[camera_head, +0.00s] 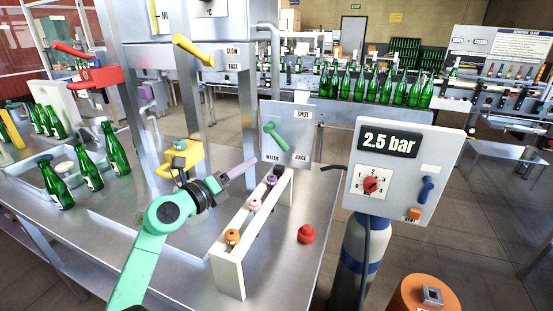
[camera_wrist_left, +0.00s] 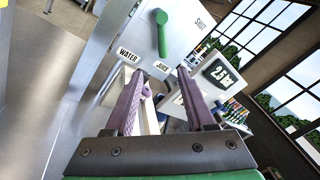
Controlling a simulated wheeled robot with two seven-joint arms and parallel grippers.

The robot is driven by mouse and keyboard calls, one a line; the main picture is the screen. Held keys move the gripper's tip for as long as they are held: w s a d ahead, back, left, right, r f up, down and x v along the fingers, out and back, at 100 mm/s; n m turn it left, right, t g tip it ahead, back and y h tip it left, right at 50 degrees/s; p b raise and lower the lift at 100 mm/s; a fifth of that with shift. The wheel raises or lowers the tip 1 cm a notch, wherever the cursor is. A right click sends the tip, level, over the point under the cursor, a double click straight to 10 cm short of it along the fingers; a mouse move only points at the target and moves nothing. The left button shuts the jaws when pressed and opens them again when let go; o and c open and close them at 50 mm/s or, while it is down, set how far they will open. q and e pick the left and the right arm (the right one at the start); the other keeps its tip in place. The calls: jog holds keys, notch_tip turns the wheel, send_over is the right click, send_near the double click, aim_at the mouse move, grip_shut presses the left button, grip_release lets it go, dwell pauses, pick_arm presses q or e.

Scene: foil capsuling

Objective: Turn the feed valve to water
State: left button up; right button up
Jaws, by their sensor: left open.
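The feed valve is a pale panel (camera_head: 290,140) with a green lever (camera_head: 275,136), marked SHUT at the top right, WATER at the lower left and JUICE at the lower right. The lever's free end points down and right toward JUICE. In the left wrist view the lever (camera_wrist_left: 162,36) stands beyond the fingers, with WATER (camera_wrist_left: 128,55) and JUICE (camera_wrist_left: 163,67) labels below it. My left gripper (camera_head: 250,165) has purple fingers, open and empty, short of the panel and below the lever. It also shows in the left wrist view (camera_wrist_left: 160,78). My right gripper is not in view.
A white rack (camera_head: 229,273) with several small coloured knobs stands just right of my left gripper. A red knob (camera_head: 306,234) sits on the steel table. The 2.5 bar gauge box (camera_head: 405,170) stands right of the valve. Green bottles (camera_head: 117,150) stand at left.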

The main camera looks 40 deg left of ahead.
pick_arm(q)
jog(key=p, duration=0.2)
send_near(280, 145)
jog(key=w, duration=0.2)
jog(key=w+p, duration=0.1)
jog(key=w, duration=0.5)
jog(key=shift+w+a, duration=0.25)
jog(key=shift+a, duration=0.1)
jog(key=shift+w, duration=0.15)
grip_shut()
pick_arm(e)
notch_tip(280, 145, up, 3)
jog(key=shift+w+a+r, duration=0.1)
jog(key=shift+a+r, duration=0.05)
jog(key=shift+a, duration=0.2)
